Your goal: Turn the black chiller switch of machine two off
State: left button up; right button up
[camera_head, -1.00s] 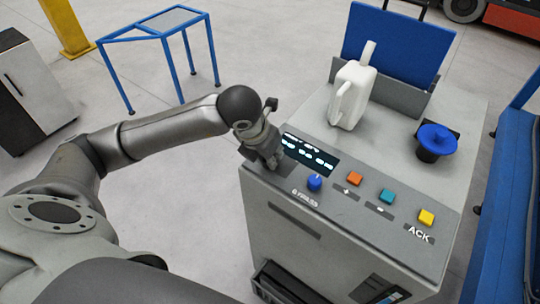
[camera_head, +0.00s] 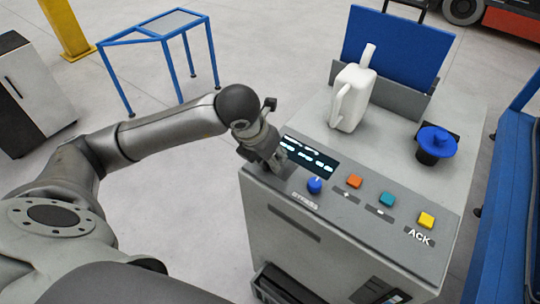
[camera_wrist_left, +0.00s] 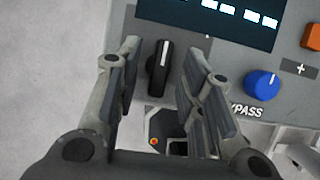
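The black chiller switch (camera_wrist_left: 159,66) is a black knob with a white line, on the left end of the machine's sloped panel. In the left wrist view it stands between the two spread fingers of my left gripper (camera_wrist_left: 162,75), with a gap on each side. In the head view my left gripper (camera_head: 275,162) is over the left end of the panel and hides the switch. The grey machine (camera_head: 300,235) has a dark display (camera_head: 309,155) beside the switch. My right gripper is not in view.
A blue knob (camera_head: 315,185) sits close right of the switch, with orange (camera_head: 354,181), teal (camera_head: 387,199) and yellow (camera_head: 426,219) buttons beyond. A white jug (camera_head: 352,95) and a blue-capped black container (camera_head: 435,143) stand on the machine top.

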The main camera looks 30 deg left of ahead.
pick_arm(q)
jog(key=v, duration=1.1)
jog(key=shift+s, duration=0.1)
